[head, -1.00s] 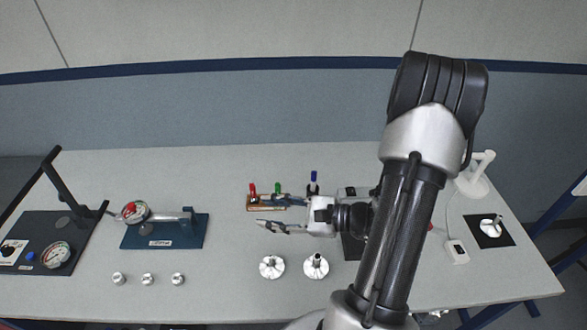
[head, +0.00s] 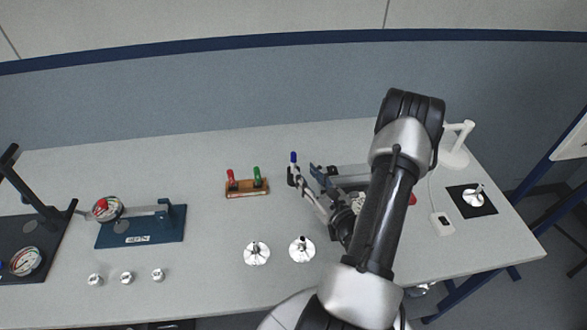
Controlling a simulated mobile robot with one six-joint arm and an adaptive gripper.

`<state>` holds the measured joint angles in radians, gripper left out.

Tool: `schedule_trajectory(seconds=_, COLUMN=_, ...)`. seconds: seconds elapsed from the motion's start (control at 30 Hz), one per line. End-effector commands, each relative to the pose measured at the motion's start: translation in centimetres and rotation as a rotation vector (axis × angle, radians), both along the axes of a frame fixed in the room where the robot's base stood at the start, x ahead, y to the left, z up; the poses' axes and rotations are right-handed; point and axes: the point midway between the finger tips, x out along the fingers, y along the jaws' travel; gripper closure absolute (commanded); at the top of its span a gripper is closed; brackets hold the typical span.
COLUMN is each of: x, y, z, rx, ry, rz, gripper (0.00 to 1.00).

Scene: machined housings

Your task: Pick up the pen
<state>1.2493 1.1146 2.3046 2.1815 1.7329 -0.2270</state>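The likeliest pen is a slim upright piece with a blue top and dark lower part (head: 293,158), standing near the middle of the table in the head view. My gripper (head: 304,170) is beside it, pointing toward the back of the table. Its two fingers are spread apart, with one finger close to the right of the blue-topped piece. I cannot tell whether they touch. Nothing shows held between the fingers. The foot of the blue-topped piece is partly hidden by the finger.
A wooden block (head: 247,188) with a red-topped and a green-topped piece stands to the left. Two shiny flanged parts (head: 257,253) (head: 302,250) lie in front. A blue gauge fixture (head: 141,228) and small metal cylinders (head: 127,278) are further left. A white lamp-like stand (head: 455,155) is right.

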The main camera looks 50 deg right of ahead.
Motion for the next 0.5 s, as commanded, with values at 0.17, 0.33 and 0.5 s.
schedule_trajectory(seconds=0.17, x=2.7, y=-0.8, z=0.0, rx=-0.002, ry=0.000, rz=0.003, gripper=0.63)
schedule_trajectory(seconds=0.33, x=3.6, y=-1.1, z=0.1, rx=0.000, ry=-0.001, rz=0.002, gripper=0.63)
schedule_trajectory(seconds=0.5, x=5.8, y=-1.8, z=0.5, rx=-0.005, ry=-0.003, rz=0.004, gripper=0.63)
